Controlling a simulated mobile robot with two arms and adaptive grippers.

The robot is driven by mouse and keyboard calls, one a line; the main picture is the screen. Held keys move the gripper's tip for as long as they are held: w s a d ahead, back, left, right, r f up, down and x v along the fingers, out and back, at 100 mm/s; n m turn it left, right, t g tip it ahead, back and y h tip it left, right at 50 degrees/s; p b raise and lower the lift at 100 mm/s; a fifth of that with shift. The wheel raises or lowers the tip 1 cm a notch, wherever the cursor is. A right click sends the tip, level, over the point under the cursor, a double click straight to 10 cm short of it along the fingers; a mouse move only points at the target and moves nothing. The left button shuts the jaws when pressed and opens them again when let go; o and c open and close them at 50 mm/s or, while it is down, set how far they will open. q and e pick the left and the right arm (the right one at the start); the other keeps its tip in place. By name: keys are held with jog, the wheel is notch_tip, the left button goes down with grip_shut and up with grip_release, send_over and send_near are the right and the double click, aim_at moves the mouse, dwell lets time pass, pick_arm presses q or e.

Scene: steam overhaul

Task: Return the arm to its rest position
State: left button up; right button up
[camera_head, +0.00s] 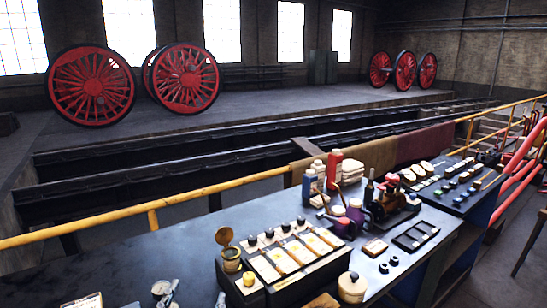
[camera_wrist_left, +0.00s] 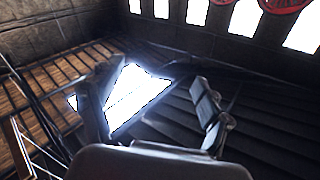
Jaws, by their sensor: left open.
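My left gripper (camera_wrist_left: 155,82) shows in the left wrist view, with its two dark fingers spread wide apart and nothing between them. Behind the fingers are the dark roof, a bright roof opening and tall windows near the top edge, so it is clear of the bench. I cannot make out either gripper in the head view, and my right gripper shows in neither view.
A dark workbench (camera_head: 130,254) holds a box of cream-lidded compartments (camera_head: 296,250), a round cream pot (camera_head: 352,287), bottles and small parts. A yellow rail (camera_head: 100,219) runs behind it. Beyond are rail pits and red spoked wheels (camera_head: 91,88). The bench's left part is mostly clear.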

pick_arm(q)
jog(key=s+a+f+n+g+y, duration=0.1)
jog(key=s+a+f+g, duration=0.3)
jog(key=f, duration=0.3)
jog(key=s+a+f+n+g+y, duration=0.2)
jog(key=s+f+g, duration=0.25)
jog(key=f, duration=0.35)
jog(key=s+f+g+h, duration=0.1)
jog(key=s+f+g, duration=0.25)
jog(key=s, duration=0.45)
jog(key=s+f+g+h, duration=0.1)
jog(key=s+f+g, duration=0.25)
jog(key=s, duration=0.55)
notch_tip(320, 180, down, 29)
jog(key=s+m+g+b, duration=0.1)
jog(key=s, duration=0.1)
jog(key=s+a+f+g, duration=0.1)
jog(key=s+a+f, duration=0.1)
jog(key=s+f, duration=1.4)
jog(key=shift+a+y+b, duration=0.15)
jog(key=shift+y+b, duration=0.15)
jog(key=shift+b, duration=0.05)
jog(key=shift+g, duration=0.25)
